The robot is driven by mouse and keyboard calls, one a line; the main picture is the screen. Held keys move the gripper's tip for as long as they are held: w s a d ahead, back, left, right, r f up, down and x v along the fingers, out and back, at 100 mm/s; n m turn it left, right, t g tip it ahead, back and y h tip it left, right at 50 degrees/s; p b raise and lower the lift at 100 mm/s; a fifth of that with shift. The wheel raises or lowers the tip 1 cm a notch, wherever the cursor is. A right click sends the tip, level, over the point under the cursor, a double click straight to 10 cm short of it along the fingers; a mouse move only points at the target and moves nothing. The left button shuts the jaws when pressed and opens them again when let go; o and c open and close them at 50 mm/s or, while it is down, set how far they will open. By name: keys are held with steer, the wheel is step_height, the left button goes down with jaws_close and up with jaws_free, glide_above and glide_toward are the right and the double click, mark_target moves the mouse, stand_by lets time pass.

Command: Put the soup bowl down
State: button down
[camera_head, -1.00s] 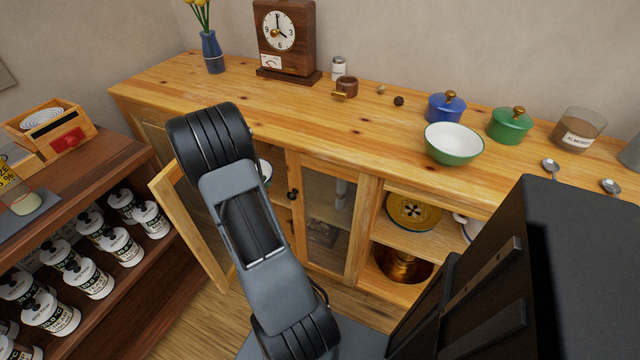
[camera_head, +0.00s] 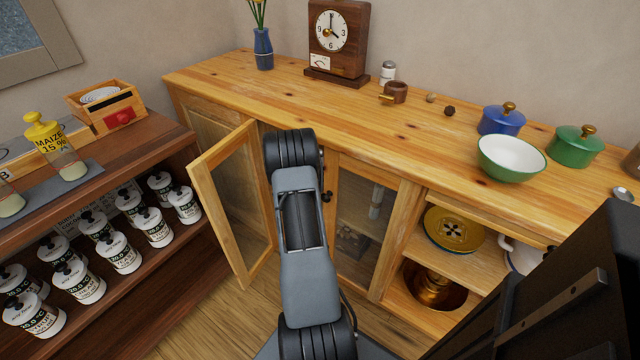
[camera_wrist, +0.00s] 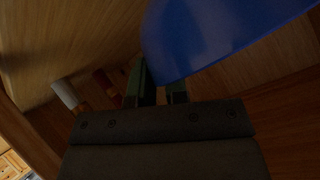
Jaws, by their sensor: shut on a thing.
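My gripper (camera_wrist: 157,90) shows in the wrist view with its two green-tipped fingers shut on the edge of a blue bowl (camera_wrist: 215,35). Only part of the bowl's smooth blue side shows, tilted, at the top of the view. Wooden surfaces surround it in a dim space. In the head view my arm reaches into the cabinet behind its open glass door (camera_head: 236,205), and hides the gripper and the bowl. A different bowl, green outside and white inside (camera_head: 511,160), stands on the wooden cabinet top (camera_head: 400,130).
On the top stand a blue pot (camera_head: 501,121), a green pot (camera_head: 575,148), a clock (camera_head: 337,38) and a vase (camera_head: 263,50). The open right compartment holds a yellow plate (camera_head: 453,230). A dark shelf (camera_head: 150,150) with several jars stands at left. The top's middle is clear.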

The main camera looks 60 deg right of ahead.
steer(key=shift+d+f, duration=0.4)
steer(key=shift+f, duration=0.05)
steer(key=shift+w+f+b, duration=0.1)
steer(key=shift+f+b, duration=0.85)
steer(key=shift+f, duration=0.55)
steer(key=shift+f, duration=0.1)
steer(key=c, duration=1.1)
jaws_free()
steer(key=shift+p+v, duration=1.55)
steer(key=shift+v, duration=4.5)
